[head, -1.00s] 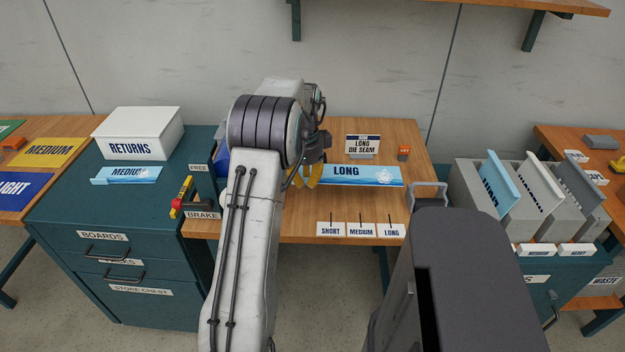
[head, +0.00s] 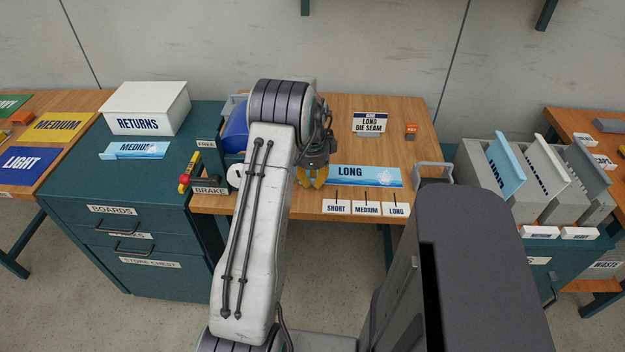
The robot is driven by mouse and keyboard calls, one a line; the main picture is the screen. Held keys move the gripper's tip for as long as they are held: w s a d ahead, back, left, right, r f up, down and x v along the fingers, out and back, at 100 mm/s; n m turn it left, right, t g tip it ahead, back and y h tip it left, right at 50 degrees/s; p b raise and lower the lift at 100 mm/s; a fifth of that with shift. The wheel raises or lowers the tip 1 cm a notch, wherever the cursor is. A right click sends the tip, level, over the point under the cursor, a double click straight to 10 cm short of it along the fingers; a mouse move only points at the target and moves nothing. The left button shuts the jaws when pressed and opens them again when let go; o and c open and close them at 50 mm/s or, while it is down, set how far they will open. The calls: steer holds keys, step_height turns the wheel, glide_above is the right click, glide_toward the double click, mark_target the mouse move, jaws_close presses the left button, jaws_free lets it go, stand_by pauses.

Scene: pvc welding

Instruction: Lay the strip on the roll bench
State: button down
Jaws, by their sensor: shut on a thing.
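My gripper (head: 313,179), with yellow fingers, is shut on the left end of a light blue strip (head: 368,180) marked LONG. The strip extends right from the fingers, level and over the front part of the wooden bench (head: 405,145). I cannot tell whether it touches the bench top. Its left end is hidden by the gripper. A blue roll (head: 235,138) shows at the bench's left end, partly hidden by my arm.
SHORT, MEDIUM and LONG cards (head: 366,209) line the bench's front edge. A LONG DIE SEAM sign (head: 369,122) and an orange block (head: 410,131) stand behind.

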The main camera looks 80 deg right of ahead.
steer(key=c, duration=1.4)
jaws_free()
steer(key=r, duration=0.4)
steer(key=r+b, duration=0.1)
steer(key=r, duration=0.3)
steer(key=r+b, duration=0.1)
steer(key=r, duration=0.3)
steer(key=shift+a, duration=0.3)
